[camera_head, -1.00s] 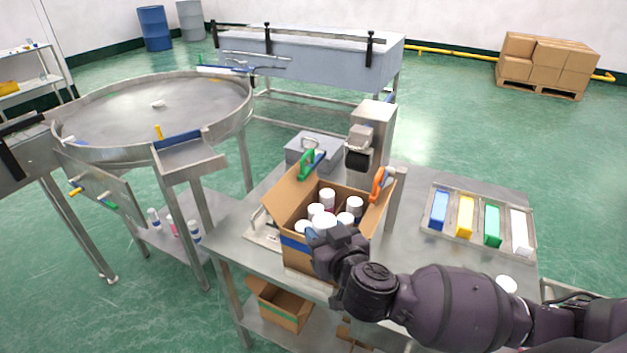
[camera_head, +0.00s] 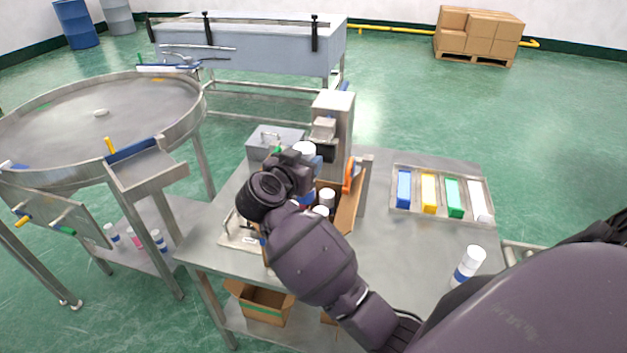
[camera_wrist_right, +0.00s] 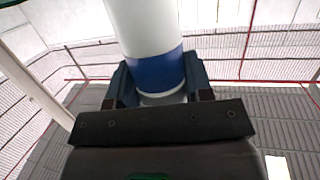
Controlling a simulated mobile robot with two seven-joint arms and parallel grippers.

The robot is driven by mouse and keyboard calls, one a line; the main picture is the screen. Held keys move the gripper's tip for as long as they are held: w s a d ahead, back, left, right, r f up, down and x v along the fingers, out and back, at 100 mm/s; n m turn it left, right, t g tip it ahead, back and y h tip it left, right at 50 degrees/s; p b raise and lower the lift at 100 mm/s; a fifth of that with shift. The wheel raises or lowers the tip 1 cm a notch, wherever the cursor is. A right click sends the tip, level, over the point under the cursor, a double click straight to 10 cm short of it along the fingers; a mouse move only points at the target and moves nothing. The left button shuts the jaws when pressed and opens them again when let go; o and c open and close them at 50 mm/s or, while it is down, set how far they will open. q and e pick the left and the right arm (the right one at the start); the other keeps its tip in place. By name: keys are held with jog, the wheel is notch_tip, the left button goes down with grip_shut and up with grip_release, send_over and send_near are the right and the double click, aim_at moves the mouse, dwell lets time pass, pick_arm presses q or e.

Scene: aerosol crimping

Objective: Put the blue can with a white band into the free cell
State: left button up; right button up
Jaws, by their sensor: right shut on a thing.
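My right gripper (camera_head: 303,168) is shut on a can (camera_head: 304,150), held up over the carton and in front of the press. In the right wrist view the held can (camera_wrist_right: 145,30) looks white with a broad blue band between the fingers (camera_wrist_right: 157,82). The open carton (camera_head: 347,212) stands on the steel table, with white-capped cans (camera_head: 327,197) inside. My arm covers much of the carton, so its cells and any free one are hidden. My left gripper is not in view.
Another white can with a blue band (camera_head: 468,266) stands on the table at right. A tray (camera_head: 412,212) of coloured blocks lies behind it. The press (camera_head: 333,125) and a grey metal box (camera_head: 273,142) stand behind the carton. Bare table lies between carton and tray.

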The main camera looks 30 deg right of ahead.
aim_at(313, 199)
jog(key=shift+s+f+m+g+h+p, duration=0.15)
jog(key=shift+s+f+m+g+h, duration=0.2)
jog(key=shift+s+f+m+g, duration=0.55)
jog(key=shift+s+f+m+g+h+p, duration=0.25)
jog(key=shift+f+m+g, duration=0.3)
jog(key=shift+f+g, duration=0.6)
jog(key=shift+s+f+m+g+h+p, duration=0.1)
jog(key=shift+s+f+m+g+h, duration=0.45)
jog(key=shift+f, duration=0.8)
jog(key=shift+f+b, duration=0.55)
jog(key=shift+f, duration=0.15)
notch_tip(313, 199, down, 6)
jog(key=b, duration=0.6)
jog(key=shift+f+b, duration=0.25)
jog(key=shift+b, duration=0.15)
